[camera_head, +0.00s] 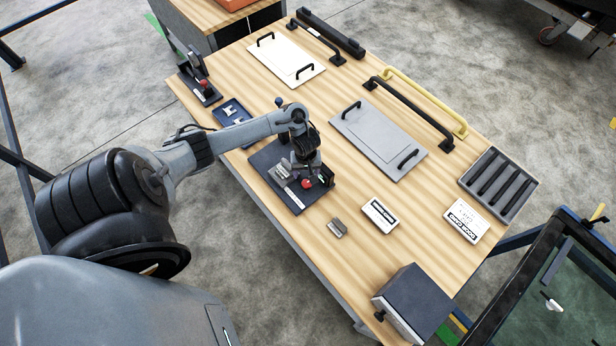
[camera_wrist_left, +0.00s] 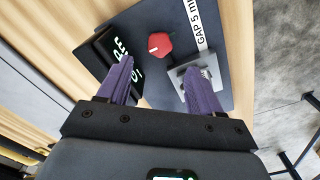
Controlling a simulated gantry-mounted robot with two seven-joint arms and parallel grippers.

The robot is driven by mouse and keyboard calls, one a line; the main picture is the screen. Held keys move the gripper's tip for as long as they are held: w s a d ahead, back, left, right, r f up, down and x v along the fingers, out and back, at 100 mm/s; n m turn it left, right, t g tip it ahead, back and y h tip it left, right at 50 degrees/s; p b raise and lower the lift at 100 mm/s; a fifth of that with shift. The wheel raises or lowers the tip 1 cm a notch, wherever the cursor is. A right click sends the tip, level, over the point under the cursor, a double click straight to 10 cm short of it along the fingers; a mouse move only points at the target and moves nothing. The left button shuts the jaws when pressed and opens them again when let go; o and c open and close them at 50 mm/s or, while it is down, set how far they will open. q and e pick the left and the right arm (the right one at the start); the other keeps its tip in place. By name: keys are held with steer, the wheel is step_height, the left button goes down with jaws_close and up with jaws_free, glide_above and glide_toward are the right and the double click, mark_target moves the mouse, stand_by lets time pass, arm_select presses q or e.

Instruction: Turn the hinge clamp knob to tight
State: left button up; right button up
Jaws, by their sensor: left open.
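The red knob (camera_head: 306,184) of the hinge clamp sits on a dark base plate (camera_head: 296,205) near the table's near-left edge. In the left wrist view the knob (camera_wrist_left: 159,45) shows from above, beyond my fingertips. My left gripper (camera_head: 304,172) is over the plate, fingers apart and empty; its fingers also show in the left wrist view (camera_wrist_left: 157,72), one to each side of the knob's line. Whether they touch anything is unclear. A dark block with white letters (camera_wrist_left: 113,48) stands left of the knob, a grey metal piece (camera_wrist_left: 189,78) right of it. My right gripper does not show.
A white strip reading "GAP 5 mm" (camera_wrist_left: 196,24) lies on the plate. A dark block (camera_head: 408,297) stands at the front corner.

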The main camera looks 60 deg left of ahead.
mark_target(306, 183)
arm_select(q)
steer(key=shift+f+b, duration=1.05)
steer(key=shift+f, duration=2.55)
steer(key=c, duration=1.1)
steer(key=shift+o, duration=0.2)
